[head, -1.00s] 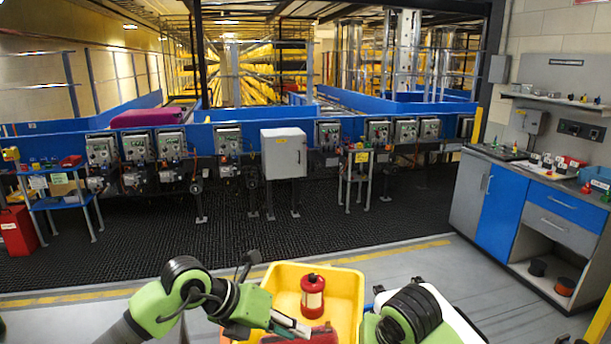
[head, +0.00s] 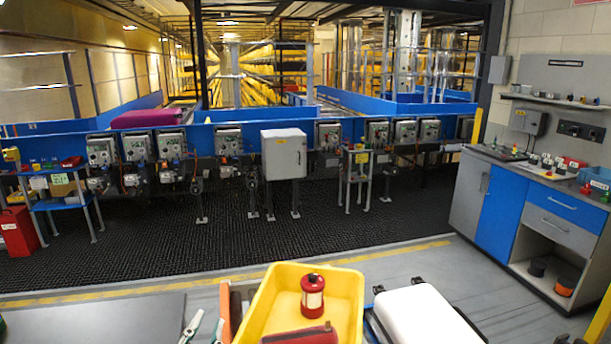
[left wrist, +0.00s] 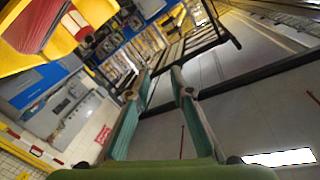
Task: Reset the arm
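My left gripper (head: 203,328) shows at the bottom of the head view, left of the yellow tote, with only its finger ends in the picture. In the left wrist view its two teal fingers (left wrist: 160,78) stand apart with nothing between them. The yellow tote (head: 262,305) holds a red canister with a pale label (head: 313,297) and a dark red case (head: 300,336). The tote also shows at the upper left of the left wrist view (left wrist: 14,62), clear of the fingers. My right gripper is out of view.
A white box-like thing (head: 420,312) lies right of the tote. A grey flat surface (head: 100,318) is at lower left. The conveyor (head: 230,115) with control boxes runs across the back. A blue and grey cabinet (head: 505,210) stands at right.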

